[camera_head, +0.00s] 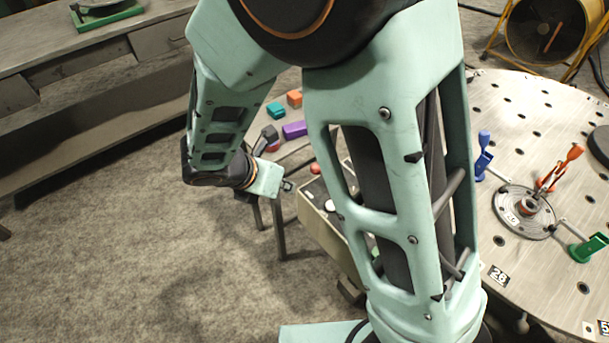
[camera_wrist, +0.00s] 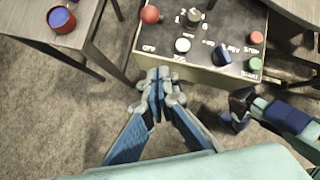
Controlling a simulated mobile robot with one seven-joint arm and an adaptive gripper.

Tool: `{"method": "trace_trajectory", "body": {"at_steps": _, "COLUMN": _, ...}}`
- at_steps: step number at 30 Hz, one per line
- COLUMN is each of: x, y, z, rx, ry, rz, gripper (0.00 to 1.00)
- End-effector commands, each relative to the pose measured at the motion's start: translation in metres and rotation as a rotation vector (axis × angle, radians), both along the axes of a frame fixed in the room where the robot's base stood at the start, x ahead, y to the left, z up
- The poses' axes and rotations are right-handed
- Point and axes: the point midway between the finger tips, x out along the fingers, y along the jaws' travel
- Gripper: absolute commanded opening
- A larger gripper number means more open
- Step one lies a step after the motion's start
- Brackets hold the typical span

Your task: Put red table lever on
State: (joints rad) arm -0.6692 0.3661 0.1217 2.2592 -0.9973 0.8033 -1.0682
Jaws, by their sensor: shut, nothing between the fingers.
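The red table lever (camera_head: 560,168) stands tilted up on the round perforated table at the right in the head view, near a round dial plate (camera_head: 525,212). A blue lever (camera_head: 483,157) is to its left and a green lever (camera_head: 590,247) is nearer the front right. My gripper (camera_head: 287,186) is far to the left of the round table, beside a control box. In the wrist view my gripper (camera_wrist: 157,76) has its fingertips together and empty, by the front edge of the control box. The red lever is not in the wrist view.
The control box (camera_wrist: 170,70) carries a red ball knob (camera_wrist: 150,14), a white button (camera_wrist: 182,45) and a blue knob (camera_wrist: 222,54). A small table holds purple (camera_head: 294,130), teal (camera_head: 275,110) and orange (camera_head: 294,98) blocks. My arm hides part of the round table (camera_head: 530,100).

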Motion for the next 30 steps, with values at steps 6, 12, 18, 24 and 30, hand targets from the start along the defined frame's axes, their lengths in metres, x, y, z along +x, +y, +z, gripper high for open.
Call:
{"method": "trace_trajectory", "body": {"at_steps": 6, "x": 0.009, "y": -0.011, "z": -0.022, "rx": -0.003, "ry": 0.002, "rz": -0.002, "gripper": 0.0}}
{"method": "trace_trajectory", "body": {"at_steps": 12, "x": 0.026, "y": -0.028, "z": -0.058, "rx": -0.003, "ry": 0.003, "rz": -0.003, "gripper": 0.0}}
{"method": "trace_trajectory", "body": {"at_steps": 18, "x": 0.046, "y": -0.044, "z": -0.081, "rx": 0.0, "ry": -0.001, "rz": -0.005, "gripper": 0.0}}
{"method": "trace_trajectory", "body": {"at_steps": 24, "x": 0.068, "y": -0.054, "z": -0.07, "rx": 0.001, "ry": -0.001, "rz": -0.004, "gripper": 0.0}}
{"method": "trace_trajectory", "body": {"at_steps": 30, "x": 0.074, "y": -0.057, "z": -0.068, "rx": 0.0, "ry": 0.0, "rz": -0.001, "gripper": 0.0}}
